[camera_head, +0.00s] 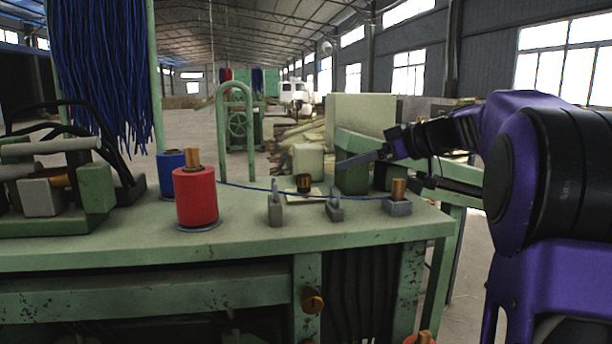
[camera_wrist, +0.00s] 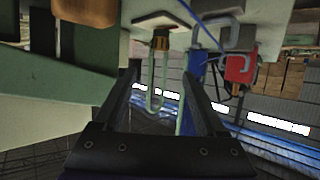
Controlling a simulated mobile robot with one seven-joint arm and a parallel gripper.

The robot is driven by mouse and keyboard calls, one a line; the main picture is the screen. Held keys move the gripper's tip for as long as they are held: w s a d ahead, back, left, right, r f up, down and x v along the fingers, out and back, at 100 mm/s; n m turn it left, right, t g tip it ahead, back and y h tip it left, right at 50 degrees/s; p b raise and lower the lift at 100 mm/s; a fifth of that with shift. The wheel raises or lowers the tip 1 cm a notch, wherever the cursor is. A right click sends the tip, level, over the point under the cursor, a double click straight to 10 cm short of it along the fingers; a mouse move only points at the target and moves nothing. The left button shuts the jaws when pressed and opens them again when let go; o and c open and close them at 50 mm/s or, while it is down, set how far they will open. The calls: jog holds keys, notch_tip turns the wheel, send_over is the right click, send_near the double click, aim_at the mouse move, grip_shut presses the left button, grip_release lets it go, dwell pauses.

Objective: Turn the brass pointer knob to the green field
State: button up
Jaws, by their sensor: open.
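A small brass knob (camera_head: 304,183) stands on a pale plate on the green bench, behind two grey clips. It also shows in the wrist view (camera_wrist: 160,42), where the picture seems upside down. A second round brass knob (camera_head: 312,300) is on the bench's front leg. I cannot tell for certain which is the pointer knob, and I make out no green field. My gripper (camera_head: 343,163) is above the bench, to the right of the plate knob, pointing left. In the wrist view my gripper (camera_wrist: 163,78) is open and empty, with the plate knob beyond the fingertips.
A red spool (camera_head: 196,197) and a blue spool (camera_head: 170,174) stand left on the bench (camera_head: 250,248). A blue wire runs to a grey block with a copper post (camera_head: 398,188) at right. A green hoop (camera_head: 235,130) rises behind. Blue strands (camera_head: 100,70) hang left.

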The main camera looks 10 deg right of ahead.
aim_at(306, 176)
jog(key=p+x, duration=0.1)
jog(key=x, duration=1.3)
jog(key=shift+w+a+f+p, duration=0.15)
jog(key=shift+p, duration=0.2)
grip_shut()
